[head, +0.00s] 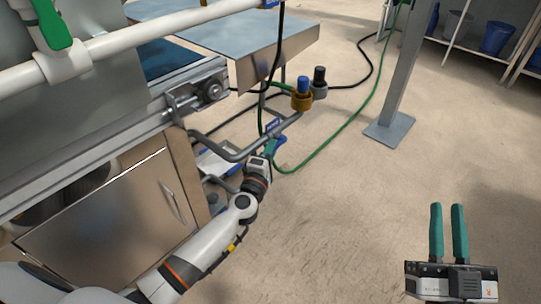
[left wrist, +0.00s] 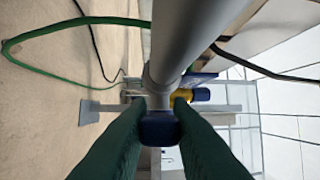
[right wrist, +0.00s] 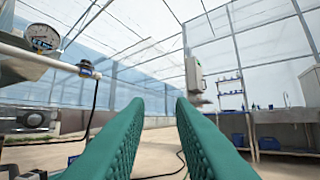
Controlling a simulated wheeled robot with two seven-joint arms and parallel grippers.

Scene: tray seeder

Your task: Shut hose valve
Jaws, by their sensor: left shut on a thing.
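The hose valve shows as a blue handle (head: 271,126) on the grey pipe (head: 243,155) below the machine. A green hose (head: 318,158) loops down close by. My left gripper (head: 272,147) is at the handle, shut on it. In the left wrist view the blue handle (left wrist: 160,128) sits between the green fingertips, in front of the grey pipe (left wrist: 178,45). The fingers and wrist hide part of the valve. My right gripper (head: 449,232) is open and empty, out over the floor at the right. Its parted fingers also show in the right wrist view (right wrist: 160,110).
Brass and grey couplings with blue (head: 302,95) and black caps stand at the pipe's end. A green lever (head: 52,25) is on the white pipe (head: 150,43). A metal post (head: 400,80) stands at the back right. The floor (head: 340,230) between my arms is clear.

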